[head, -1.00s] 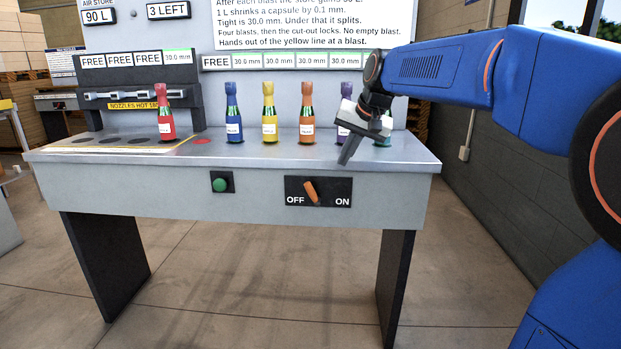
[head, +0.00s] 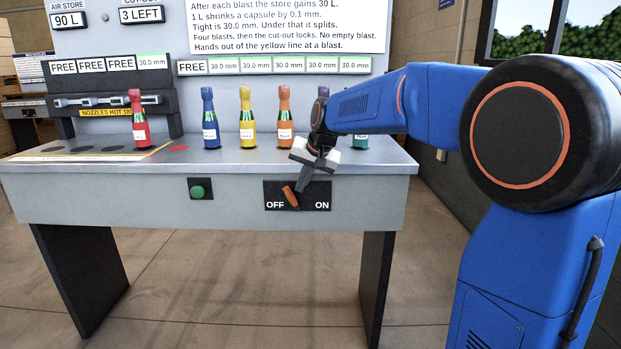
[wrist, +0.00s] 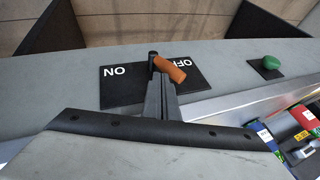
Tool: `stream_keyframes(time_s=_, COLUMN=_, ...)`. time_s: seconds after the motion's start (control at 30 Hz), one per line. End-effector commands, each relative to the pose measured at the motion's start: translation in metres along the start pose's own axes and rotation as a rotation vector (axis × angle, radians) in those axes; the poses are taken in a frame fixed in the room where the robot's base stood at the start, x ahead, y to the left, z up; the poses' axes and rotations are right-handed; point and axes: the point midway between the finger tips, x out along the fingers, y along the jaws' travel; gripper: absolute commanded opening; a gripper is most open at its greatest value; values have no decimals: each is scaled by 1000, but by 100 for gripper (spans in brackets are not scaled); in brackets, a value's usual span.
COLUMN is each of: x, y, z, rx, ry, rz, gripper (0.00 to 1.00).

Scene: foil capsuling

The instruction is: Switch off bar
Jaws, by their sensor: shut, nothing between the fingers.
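The bar is an orange lever (head: 290,196) on a black OFF/ON plate (head: 319,189) on the bench's front face. In the head view its upper end leans left, towards OFF. In the wrist view the orange lever (wrist: 170,69) partly covers the word OFF. My gripper (head: 301,188) is shut and empty, pointing down in front of the plate, just right of the lever. In the wrist view the shut fingertips (wrist: 154,58) reach the lever's end on its ON side. They look close to or touching it; I cannot tell which.
A green button (head: 198,191) sits left of the plate; it also shows in the wrist view (wrist: 270,62). Several foil-topped bottles stand on the bench (head: 225,160). A red bottle (head: 138,122) stands by the nozzles. The floor in front is clear.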

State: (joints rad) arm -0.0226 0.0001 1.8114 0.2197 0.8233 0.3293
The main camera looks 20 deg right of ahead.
Motion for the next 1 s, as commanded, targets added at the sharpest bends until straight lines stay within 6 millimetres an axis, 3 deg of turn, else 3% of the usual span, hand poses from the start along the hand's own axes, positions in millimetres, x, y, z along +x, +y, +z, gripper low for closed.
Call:
stream_keyframes(time_s=0.57, x=9, y=-10, z=2, rx=1, ry=1, rz=-1, gripper=0)
stream_keyframes(time_s=0.83, x=21, y=-29, z=6, rx=-2, ry=-1, rz=-1, gripper=0)
stream_keyframes(time_s=1.0, x=22, y=-32, z=6, rx=0, ry=0, rz=-3, gripper=0)
